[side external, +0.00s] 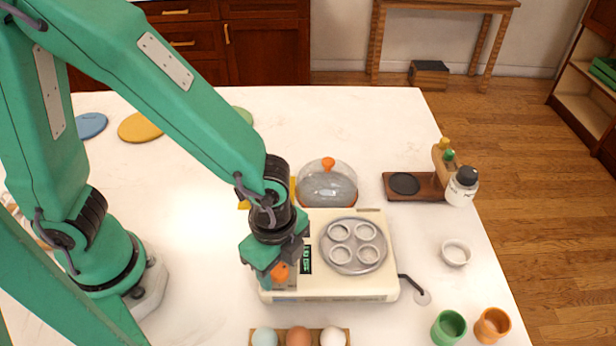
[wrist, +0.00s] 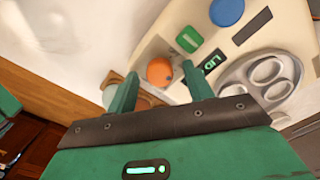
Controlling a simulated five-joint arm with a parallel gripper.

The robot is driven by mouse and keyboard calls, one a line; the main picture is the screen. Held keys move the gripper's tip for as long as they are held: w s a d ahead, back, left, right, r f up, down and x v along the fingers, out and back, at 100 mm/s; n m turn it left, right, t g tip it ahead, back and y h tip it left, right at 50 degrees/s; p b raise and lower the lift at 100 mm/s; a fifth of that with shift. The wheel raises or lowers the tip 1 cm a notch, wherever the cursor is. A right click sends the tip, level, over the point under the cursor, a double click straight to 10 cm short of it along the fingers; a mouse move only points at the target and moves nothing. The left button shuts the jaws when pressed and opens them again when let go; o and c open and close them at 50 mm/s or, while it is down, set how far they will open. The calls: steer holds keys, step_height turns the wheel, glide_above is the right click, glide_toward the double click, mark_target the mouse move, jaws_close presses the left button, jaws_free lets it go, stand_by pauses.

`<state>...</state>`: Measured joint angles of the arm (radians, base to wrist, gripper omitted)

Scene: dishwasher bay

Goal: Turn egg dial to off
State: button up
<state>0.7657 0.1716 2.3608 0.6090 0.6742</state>
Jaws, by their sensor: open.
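The egg cooker (side external: 345,290) is a cream box on the white counter, with a round grey plate of several egg cups (side external: 354,246) on top. Its orange dial (side external: 280,271) sits at the left end of the cooker, and it also shows in the wrist view (wrist: 160,71). My gripper (side external: 277,268) is over that end, pointing down. In the wrist view its two green fingers (wrist: 160,85) are apart, with the dial between them near the tips. Whether they touch the dial I cannot tell. The dial's setting is not legible.
A green button (wrist: 189,39) and a blue round knob (wrist: 227,12) lie near the dial. A clear lid (side external: 327,185) stands behind the cooker. Eggs in a wooden holder (side external: 252,339) lie in front. Green and orange cups (side external: 449,327) stand at the front right.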

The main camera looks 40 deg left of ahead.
steer(key=c, duration=1)
steer(key=shift+o, duration=0.2)
steer(key=n, duration=1.1)
steer(key=shift+n, duration=0.4)
